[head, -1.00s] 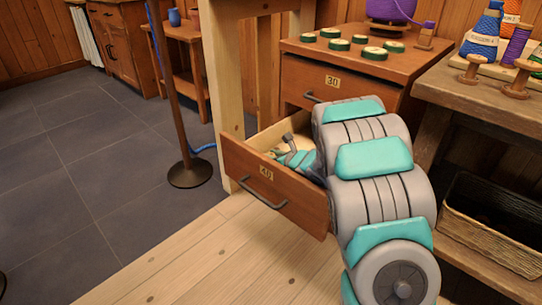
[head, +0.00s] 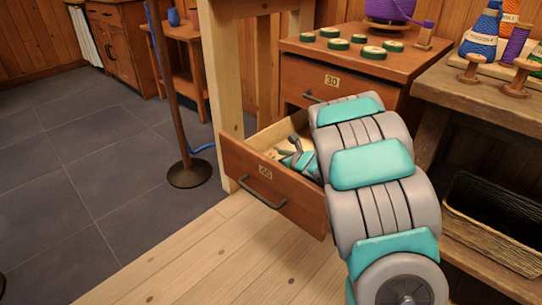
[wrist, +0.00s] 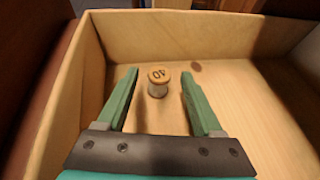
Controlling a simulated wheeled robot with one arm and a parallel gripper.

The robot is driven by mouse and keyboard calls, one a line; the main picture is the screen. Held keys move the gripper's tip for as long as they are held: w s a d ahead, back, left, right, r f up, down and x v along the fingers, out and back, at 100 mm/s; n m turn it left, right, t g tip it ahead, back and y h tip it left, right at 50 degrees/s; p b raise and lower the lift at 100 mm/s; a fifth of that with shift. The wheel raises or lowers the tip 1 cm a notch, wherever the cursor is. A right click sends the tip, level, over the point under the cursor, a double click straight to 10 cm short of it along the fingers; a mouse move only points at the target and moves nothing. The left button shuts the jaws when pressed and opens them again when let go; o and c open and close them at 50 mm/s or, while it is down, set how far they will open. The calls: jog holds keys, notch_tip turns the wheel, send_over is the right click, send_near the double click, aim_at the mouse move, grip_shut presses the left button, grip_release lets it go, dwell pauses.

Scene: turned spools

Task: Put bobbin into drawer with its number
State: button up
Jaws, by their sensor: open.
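The bobbin (wrist: 157,84) stands upright on the floor of the open drawer, with a number on its top that looks like 40, seen upside down in the wrist view. My gripper (wrist: 159,76) is open, with its two green fingers apart on either side of the bobbin and a gap to each. The drawer (head: 270,186) is pulled out and carries a 40 label on its front. It also shows in the wrist view (wrist: 90,62). In the head view my arm hides part of the drawer, and the bobbin cannot be made out there.
A closed drawer labelled 30 (head: 318,88) is above the open one. A workbench (head: 460,95) with spools and a basket (head: 500,225) stand at right. A post (head: 175,100) stands at left.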

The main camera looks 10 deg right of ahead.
jog(key=v, duration=0.9)
dwell(1.0)
